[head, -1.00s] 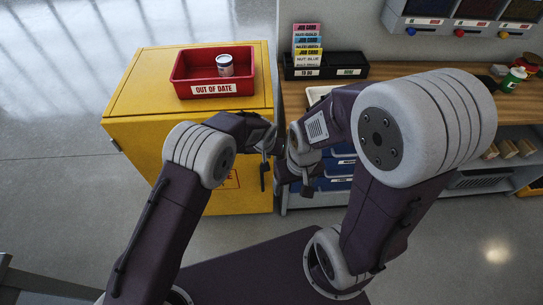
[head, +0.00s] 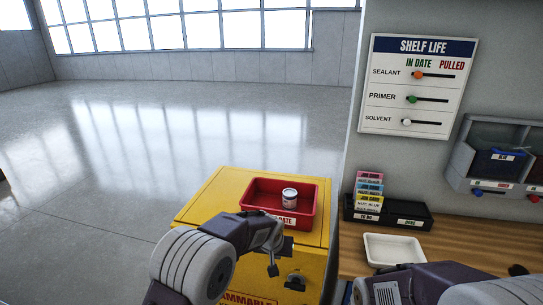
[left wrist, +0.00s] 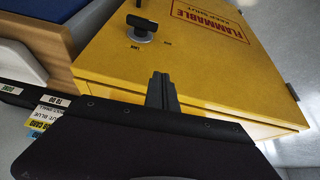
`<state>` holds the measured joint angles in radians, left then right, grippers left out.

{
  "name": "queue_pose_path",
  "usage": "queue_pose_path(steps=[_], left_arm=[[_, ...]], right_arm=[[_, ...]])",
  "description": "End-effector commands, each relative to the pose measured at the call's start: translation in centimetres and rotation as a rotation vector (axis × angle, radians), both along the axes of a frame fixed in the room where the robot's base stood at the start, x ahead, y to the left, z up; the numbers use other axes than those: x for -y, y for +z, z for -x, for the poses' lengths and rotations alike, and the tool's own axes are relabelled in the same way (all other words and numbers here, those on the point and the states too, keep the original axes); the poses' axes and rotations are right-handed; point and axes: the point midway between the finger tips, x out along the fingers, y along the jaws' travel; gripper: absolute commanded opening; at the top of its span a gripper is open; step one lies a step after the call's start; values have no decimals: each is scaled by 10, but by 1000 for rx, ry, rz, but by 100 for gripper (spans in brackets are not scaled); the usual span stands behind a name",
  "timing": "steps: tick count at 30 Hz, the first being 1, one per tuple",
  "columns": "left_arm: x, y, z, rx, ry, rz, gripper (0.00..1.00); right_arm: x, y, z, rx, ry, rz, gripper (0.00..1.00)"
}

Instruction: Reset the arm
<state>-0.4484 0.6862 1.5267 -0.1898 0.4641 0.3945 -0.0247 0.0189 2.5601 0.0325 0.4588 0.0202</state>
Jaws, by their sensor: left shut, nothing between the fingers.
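My left arm comes in from the left in the head view, bent over the front of the yellow cabinet (head: 200,205). My left gripper (head: 273,264) hangs in front of the cabinet, near its black knob (head: 295,281). In the left wrist view its fingers (left wrist: 162,90) are together and empty, with the yellow cabinet door (left wrist: 110,65) and knob (left wrist: 141,28) beyond them. My right arm shows only at the bottom right of the head view. Its gripper is below the picture.
A red tray (head: 312,212) holding a small can (head: 289,197) stands on the cabinet. The wooden bench (head: 455,243) carries a black card holder (head: 390,215) and a white tray (head: 394,250). A shelf life board (head: 416,92) hangs above. Open floor lies left.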

Motion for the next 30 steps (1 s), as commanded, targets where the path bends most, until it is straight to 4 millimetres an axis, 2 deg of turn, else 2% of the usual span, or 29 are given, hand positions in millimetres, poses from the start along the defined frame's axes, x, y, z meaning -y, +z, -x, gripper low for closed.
queue_pose_path(steps=[1, 2, 3, 4, 5, 6, 8, 9, 12, 15, 16, 19, 30], left_arm=[[-46, 21, 4, -1, 82, 9, 0], [-72, 30, 13, -9, 127, 11, 0], [-105, 39, 29, -22, 181, 11, 0], [-128, 43, 45, -39, 219, 12, 0], [-150, 45, 64, -57, 253, 10, 0], [-174, 45, 92, -88, 292, 7, 0], [-198, 38, 138, -140, 332, 4, 0], [-207, 31, 168, -180, 343, 0, 0], [-210, 9, 228, -280, 321, -15, 0], [-207, -8, 262, -360, 284, -28, 0], [-207, -11, 268, -374, 272, -31, 0], [-206, -11, 269, -374, 226, -42, 0], [-206, -11, 268, -373, 222, -44, 0]], right_arm=[[0, 0, 0, 0, 0, 0, 75], [0, 0, 0, 0, 0, 0, 75], [0, 0, 0, 0, 0, 0, 75], [0, 0, 0, 0, 0, 0, 75], [0, 0, 0, 0, 0, 0, 75], [0, 0, 0, 0, 0, 0, 75], [0, 0, 0, 0, 0, 0, 75], [0, 0, 0, 0, 0, 0, 75], [0, 0, 0, 0, 0, 0, 75], [0, 0, 0, 0, 0, 0, 75], [0, 0, 0, 0, 0, 0, 75], [0, 0, 0, 0, 0, 0, 75], [0, 0, 0, 0, 0, 0, 75]])
